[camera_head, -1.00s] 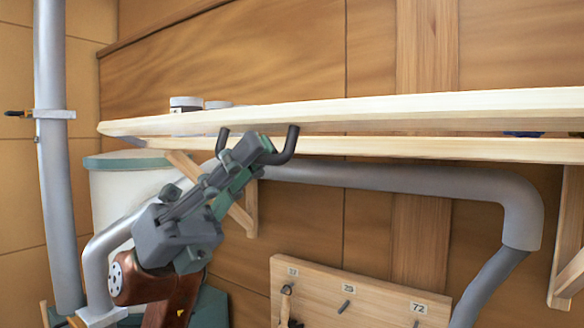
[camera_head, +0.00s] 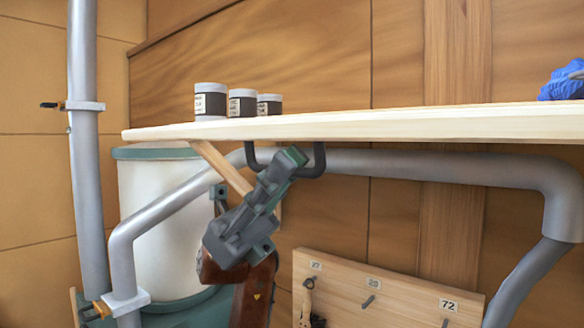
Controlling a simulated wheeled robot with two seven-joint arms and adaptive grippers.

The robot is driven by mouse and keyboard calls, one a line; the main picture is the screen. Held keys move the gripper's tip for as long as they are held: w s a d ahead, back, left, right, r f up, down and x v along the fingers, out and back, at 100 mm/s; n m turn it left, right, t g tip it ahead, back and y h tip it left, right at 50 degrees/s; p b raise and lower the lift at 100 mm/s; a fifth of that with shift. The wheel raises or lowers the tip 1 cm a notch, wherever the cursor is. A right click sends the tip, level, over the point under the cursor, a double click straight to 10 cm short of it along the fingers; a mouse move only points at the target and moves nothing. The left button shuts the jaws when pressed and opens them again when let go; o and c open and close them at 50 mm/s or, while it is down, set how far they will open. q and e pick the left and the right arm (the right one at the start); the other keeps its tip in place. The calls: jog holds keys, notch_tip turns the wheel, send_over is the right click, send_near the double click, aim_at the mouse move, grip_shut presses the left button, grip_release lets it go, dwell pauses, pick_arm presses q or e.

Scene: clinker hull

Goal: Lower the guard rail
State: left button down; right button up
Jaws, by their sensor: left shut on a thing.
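The guard rail (camera_head: 400,125) is a long pale wooden bar running across the view at the height of the shelf front. A dark U-shaped handle (camera_head: 319,160) hangs from its underside. My left gripper (camera_head: 291,160) reaches up from below and is shut on the handle, hiding the middle of it. The shelf (camera_head: 420,107) shows only as a thin strip of its top above the rail; its front edge is hidden behind the rail. My right gripper is out of view.
Three labelled jars (camera_head: 241,103) and a blue crumpled thing (camera_head: 563,84) are on the shelf. A grey pipe (camera_head: 440,166) runs below it. A white drum (camera_head: 150,200) stands at left. A numbered peg board (camera_head: 385,290) is at lower right.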

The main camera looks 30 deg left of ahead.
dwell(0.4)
pick_arm(q)
jog(key=c, duration=2)
grip_release()
jog(key=shift+c, duration=0.2)
jog(key=v, duration=1.2)
jog(key=shift+w, duration=0.1)
